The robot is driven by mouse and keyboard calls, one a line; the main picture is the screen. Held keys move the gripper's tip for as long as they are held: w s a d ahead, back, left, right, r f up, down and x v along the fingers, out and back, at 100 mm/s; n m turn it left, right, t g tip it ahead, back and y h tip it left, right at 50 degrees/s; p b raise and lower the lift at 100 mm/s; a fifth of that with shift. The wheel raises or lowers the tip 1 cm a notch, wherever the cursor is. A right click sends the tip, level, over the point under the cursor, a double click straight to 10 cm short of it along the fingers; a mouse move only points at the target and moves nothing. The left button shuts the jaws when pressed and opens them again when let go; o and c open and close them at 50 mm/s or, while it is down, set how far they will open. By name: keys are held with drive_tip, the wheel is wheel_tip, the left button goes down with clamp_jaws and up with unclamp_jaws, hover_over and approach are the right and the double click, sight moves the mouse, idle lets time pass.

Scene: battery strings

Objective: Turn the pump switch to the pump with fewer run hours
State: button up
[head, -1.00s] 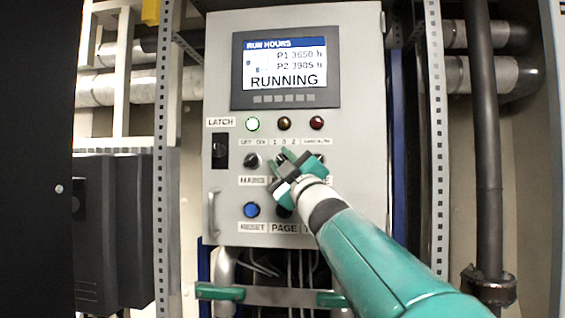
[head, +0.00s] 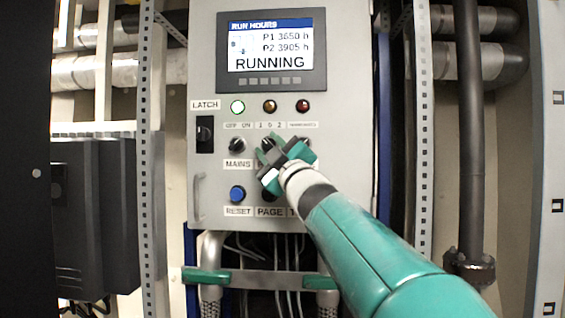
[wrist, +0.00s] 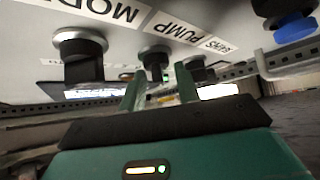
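The display (head: 270,48) reads RUN HOURS, P1 3650 h, P2 3905 h and RUNNING. The pump switch (head: 268,143) is a black knob below the "1 0 2" label (head: 270,125), partly hidden by my gripper (head: 270,150). The wrist view, upside down, shows the pump switch (wrist: 154,60) by its PUMP label (wrist: 180,30). In that view my gripper (wrist: 159,88) is open, its two green fingers apart with the knob between them. I cannot tell whether they touch it. The knob's pointer direction is not clear.
The MAINS knob (head: 237,145) is left of the pump switch; the mode knob (wrist: 80,48) is on its other side. A blue RESET button (head: 237,193) sits below. A handle bar (head: 260,279) crosses below the panel.

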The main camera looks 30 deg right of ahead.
drive_tip(key=v, duration=1.3)
drive_tip(key=shift+s, duration=0.15)
drive_tip(key=w+a+f+m+g+h, duration=0.1)
drive_tip(key=a+f+m+g+h, duration=0.2)
drive_tip(key=f+m+g, duration=0.75)
drive_tip(key=s+a+f+g+y, duration=0.1)
drive_tip(key=s+a+f, duration=0.4)
drive_tip(key=f, duration=0.5)
drive_tip(key=s+a+f+g+y, duration=0.1)
drive_tip(key=s+a+f+g, duration=0.3)
drive_tip(key=f, duration=0.6)
drive_tip(key=s+a+f+g+y, duration=0.1)
drive_tip(key=s+a+f, duration=0.4)
drive_tip(key=f, duration=0.6)
drive_tip(key=shift+s+a+g+y, duration=0.4)
drive_tip(key=shift+a+g, duration=0.3)
drive_tip(key=shift+g, duration=0.15)
